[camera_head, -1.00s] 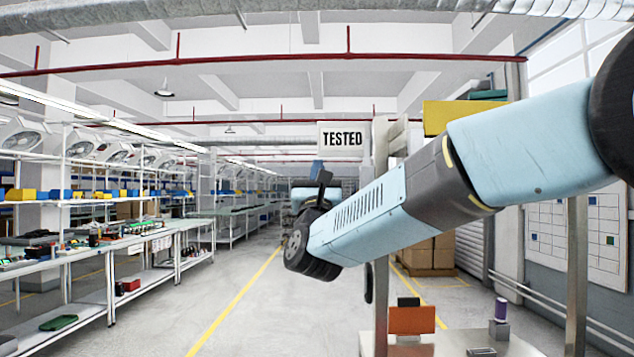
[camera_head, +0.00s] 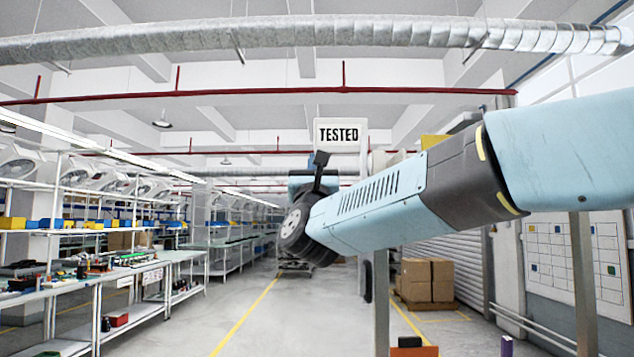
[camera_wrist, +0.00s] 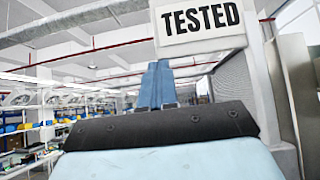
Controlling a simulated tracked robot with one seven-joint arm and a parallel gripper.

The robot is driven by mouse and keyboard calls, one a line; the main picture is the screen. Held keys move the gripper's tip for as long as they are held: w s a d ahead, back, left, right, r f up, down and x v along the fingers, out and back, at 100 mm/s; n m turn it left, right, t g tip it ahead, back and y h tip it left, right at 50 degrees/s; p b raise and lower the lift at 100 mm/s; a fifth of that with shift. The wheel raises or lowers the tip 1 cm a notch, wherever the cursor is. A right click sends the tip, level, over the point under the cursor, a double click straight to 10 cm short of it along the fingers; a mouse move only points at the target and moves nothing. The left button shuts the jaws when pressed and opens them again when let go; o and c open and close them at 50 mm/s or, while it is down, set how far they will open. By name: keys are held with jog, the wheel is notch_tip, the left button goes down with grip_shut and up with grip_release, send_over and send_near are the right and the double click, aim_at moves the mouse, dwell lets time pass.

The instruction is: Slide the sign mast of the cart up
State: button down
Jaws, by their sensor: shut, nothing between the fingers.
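The white TESTED sign (camera_head: 339,136) stands upright at the cart in the head view. In the wrist view the sign (camera_wrist: 200,22) is at the top, above and just right of my gripper (camera_wrist: 158,85). The blue fingers are shut together with nothing between them, and their tips lie just under the sign's lower edge. I cannot tell whether they touch it. In the head view my arm hides the lower mast and most of the cart. A metal cart post (camera_head: 381,300) shows below my arm.
An orange block (camera_head: 414,351) on the cart shows at the bottom edge. Long workbenches (camera_head: 120,275) line the left side. The aisle floor between is clear. A duct (camera_head: 300,38) runs overhead.

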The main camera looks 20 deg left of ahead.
jog(key=shift+s+d+r, duration=0.1)
jog(key=shift+r, duration=0.4)
jog(key=shift+f, duration=0.15)
jog(key=s+d+f, duration=0.2)
jog(key=s+f, duration=0.4)
jog(key=f, duration=0.6)
jog(key=shift+s, duration=0.25)
dwell(0.3)
